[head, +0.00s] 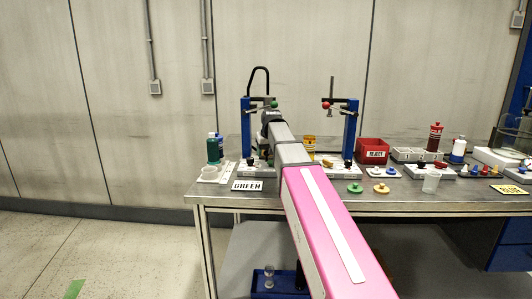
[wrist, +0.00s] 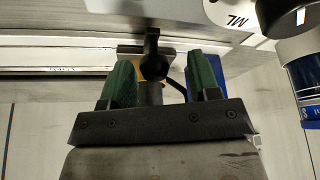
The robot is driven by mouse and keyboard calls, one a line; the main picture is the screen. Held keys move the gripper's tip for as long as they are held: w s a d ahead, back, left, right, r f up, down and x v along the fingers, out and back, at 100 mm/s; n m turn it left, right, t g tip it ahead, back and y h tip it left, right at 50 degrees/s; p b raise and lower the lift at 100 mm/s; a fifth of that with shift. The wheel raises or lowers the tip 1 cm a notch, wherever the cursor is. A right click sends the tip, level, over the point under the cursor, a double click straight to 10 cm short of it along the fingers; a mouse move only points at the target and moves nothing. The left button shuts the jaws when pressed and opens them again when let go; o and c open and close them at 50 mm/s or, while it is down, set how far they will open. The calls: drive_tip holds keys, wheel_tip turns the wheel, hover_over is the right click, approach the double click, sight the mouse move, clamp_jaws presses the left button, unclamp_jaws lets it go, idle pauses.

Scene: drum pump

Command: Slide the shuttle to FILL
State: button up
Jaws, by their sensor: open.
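In the wrist view my gripper (wrist: 161,80) is open, with its two green fingers apart. A round black knob on a stem (wrist: 153,66) shows between the fingertips, with clear gaps on both sides; whether it is the shuttle's knob I cannot tell for sure. Behind it runs a pale metal rail (wrist: 55,57) with small lettering too blurred to read. No FILL mark is readable.
In the wrist view a dark cylinder with blue (wrist: 307,85) is close at right.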

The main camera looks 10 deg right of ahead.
drive_tip(key=v, duration=1)
drive_tip(key=shift+r, duration=0.3)
drive_tip(key=shift+s, duration=0.1)
